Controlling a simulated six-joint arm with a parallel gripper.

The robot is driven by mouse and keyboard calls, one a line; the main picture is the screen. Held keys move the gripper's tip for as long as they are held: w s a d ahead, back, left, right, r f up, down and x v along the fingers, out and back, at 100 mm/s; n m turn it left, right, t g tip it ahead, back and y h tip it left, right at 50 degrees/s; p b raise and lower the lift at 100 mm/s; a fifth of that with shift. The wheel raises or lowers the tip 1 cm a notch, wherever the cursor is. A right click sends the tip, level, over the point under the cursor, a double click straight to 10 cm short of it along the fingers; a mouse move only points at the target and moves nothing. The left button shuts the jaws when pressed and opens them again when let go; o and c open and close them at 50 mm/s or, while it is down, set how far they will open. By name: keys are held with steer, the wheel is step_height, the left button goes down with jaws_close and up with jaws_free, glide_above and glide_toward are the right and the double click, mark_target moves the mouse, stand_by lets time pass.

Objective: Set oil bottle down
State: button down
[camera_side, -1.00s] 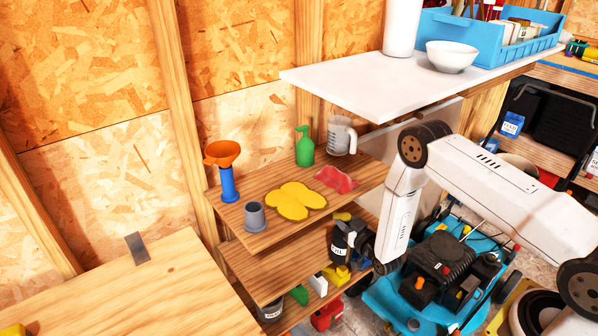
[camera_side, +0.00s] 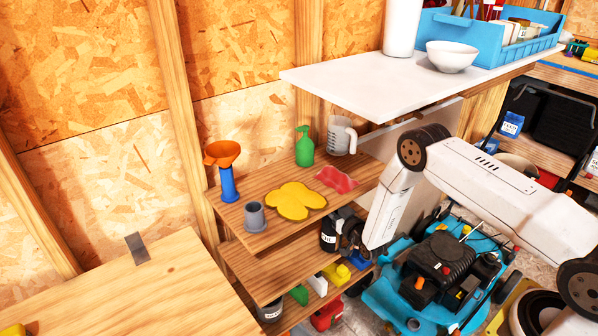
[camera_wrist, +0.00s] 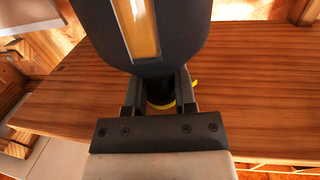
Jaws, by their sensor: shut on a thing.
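The oil bottle (camera_side: 328,234) is black with a white label and sits over the middle wooden shelf (camera_side: 262,272) in the side view. My gripper (camera_side: 345,238) is shut on it from the right. In the wrist view the dark bottle (camera_wrist: 187,35) with an amber strip fills the upper middle, and my gripper (camera_wrist: 160,98) grips its lower-showing part. A bit of yellow shows just beyond the jaws. The bottle looks upright in the side view. I cannot tell whether its base touches the shelf, as the shelf above and my arm hide part of it.
The upper shelf (camera_side: 240,215) is close above and holds a yellow cloth (camera_side: 295,200), a red cloth (camera_side: 337,179), a grey cup (camera_side: 255,217) and a green spray bottle (camera_side: 304,146). The middle shelf's left part is clear. Lower are yellow (camera_side: 337,273) and red containers (camera_side: 327,314) and a blue mower (camera_side: 430,285).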

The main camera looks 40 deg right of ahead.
steer(key=shift+w+d, duration=0.15)
steer(key=shift+w, duration=0.8)
steer(key=shift+f, duration=0.2)
steer(key=shift+c, duration=2.1)
jaws_free()
steer(key=shift+s+r, duration=0.1)
steer(key=shift+r, duration=0.05)
steer(key=s+a, duration=0.1)
steer(key=s, duration=1)
steer(key=shift+s+a+r, duration=0.3)
steer(key=shift+s+a, duration=0.05)
steer(key=shift+s, duration=0.05)
